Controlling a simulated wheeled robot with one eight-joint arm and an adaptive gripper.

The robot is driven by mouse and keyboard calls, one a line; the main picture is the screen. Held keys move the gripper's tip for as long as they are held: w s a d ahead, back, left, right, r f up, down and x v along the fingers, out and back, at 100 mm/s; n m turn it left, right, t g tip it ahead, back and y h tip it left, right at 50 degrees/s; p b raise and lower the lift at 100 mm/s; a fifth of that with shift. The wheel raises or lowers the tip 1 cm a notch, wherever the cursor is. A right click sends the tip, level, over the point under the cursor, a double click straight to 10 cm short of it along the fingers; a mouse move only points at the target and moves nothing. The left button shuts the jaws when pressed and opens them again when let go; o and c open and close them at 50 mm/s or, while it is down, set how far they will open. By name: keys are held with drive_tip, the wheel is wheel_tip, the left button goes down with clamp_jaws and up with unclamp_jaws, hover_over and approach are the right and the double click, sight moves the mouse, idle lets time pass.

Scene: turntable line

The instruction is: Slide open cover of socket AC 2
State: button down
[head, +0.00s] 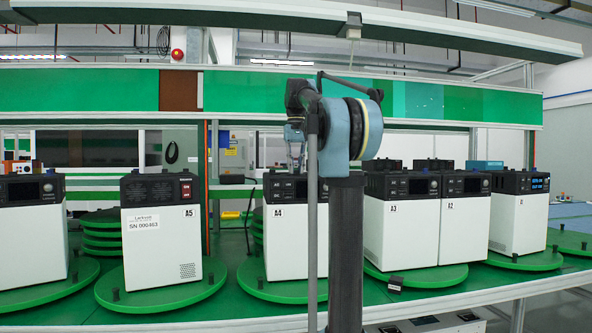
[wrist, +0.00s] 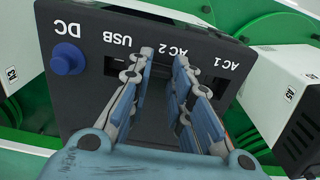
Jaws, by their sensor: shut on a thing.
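The black socket panel (wrist: 80,105) fills the middle of the wrist view, with its labels upside down. The AC 2 label (wrist: 167,49) is just beyond my fingertips, between the USB and AC 1 labels. My gripper (wrist: 165,62) has its fingertips at the AC 2 socket, apart with a narrow gap, and is shut on its cover. The fingers hide most of the cover, so I cannot tell how far it is slid. In the head view my gripper (head: 295,163) points down over the white unit marked A4 (head: 285,245).
A blue round DC cap (wrist: 67,61) sticks up at the panel's left. Other white units, such as A5 (head: 150,250) and A3 (head: 400,235), stand on green turntables either side. A green overhead panel (head: 430,100) runs behind my arm.

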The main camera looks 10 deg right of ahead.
drive_tip(key=shift+w, duration=2.7)
drive_tip(key=c, duration=1.5)
unclamp_jaws()
drive_tip(key=shift+o, duration=0.3)
wheel_tip(320, 180, up, 12)
